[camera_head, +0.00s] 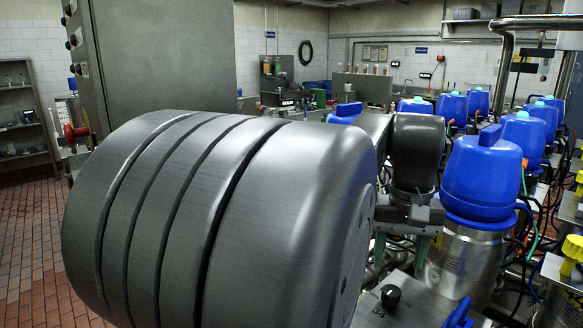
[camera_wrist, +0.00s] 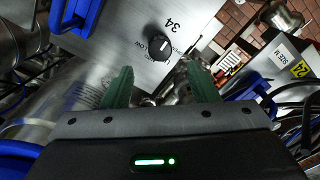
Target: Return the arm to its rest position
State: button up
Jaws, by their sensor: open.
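My gripper (camera_head: 401,247) points down among the valves at right of centre in the head view. In the wrist view its two green fingers (camera_wrist: 163,82) are spread apart with nothing between them. A grey panel marked 34 (camera_wrist: 125,35) with a black knob (camera_wrist: 160,48) lies beyond the fingertips. In the head view the same knob (camera_head: 390,295) is below and in front of the gripper. The fingers look apart from the knob. My large grey arm link covers the left and middle of the head view and hides what is behind it.
Blue-capped valves (camera_head: 484,175) on steel bodies stand in rows close at the right, with cables between them. A blue handle (camera_head: 458,312) is near the panel. A grey cabinet (camera_head: 160,55) stands behind my arm. Tiled floor (camera_head: 30,235) is open at the left.

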aim_at(392, 290)
notch_tip(392, 290, down, 8)
jog(key=shift+r, duration=0.15)
dwell(0.4)
notch_tip(392, 290, up, 14)
notch_tip(392, 290, down, 14)
jog(key=shift+f, duration=0.2)
jog(key=shift+r+m, duration=0.1)
jog(key=shift+m, duration=0.3)
jog(key=m+b, duration=0.1)
jog(key=m, duration=0.3)
jog(key=shift+b, duration=0.4)
jog(key=m+b, duration=0.2)
jog(key=m, duration=0.2)
jog(key=shift+m, duration=0.4)
notch_tip(392, 290, up, 14)
